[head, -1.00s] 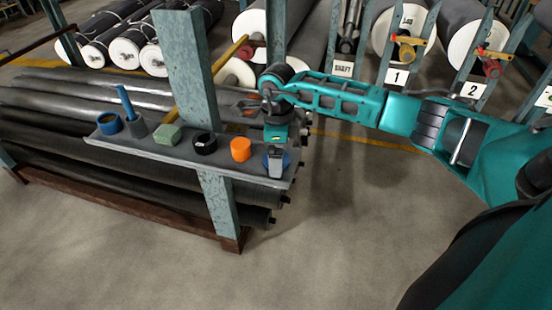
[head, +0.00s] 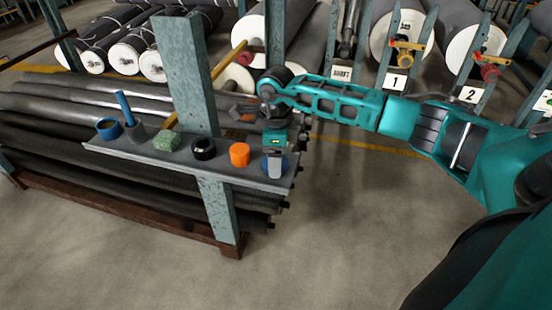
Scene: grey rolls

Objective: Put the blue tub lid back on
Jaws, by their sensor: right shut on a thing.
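My right gripper (head: 275,169) points down at the right end of the narrow grey shelf (head: 222,176). It is shut on a flat round blue piece that looks like the blue tub lid (head: 285,163). The fingers hide the middle of the lid, and I cannot tell whether it touches the shelf. A short blue tub (head: 109,128) with an open top stands at the shelf's left end, well apart from the gripper. My left gripper is not in view.
A blue-grey post (head: 186,75) rises behind the shelf. Long dark rolls (head: 60,135) lie behind it.

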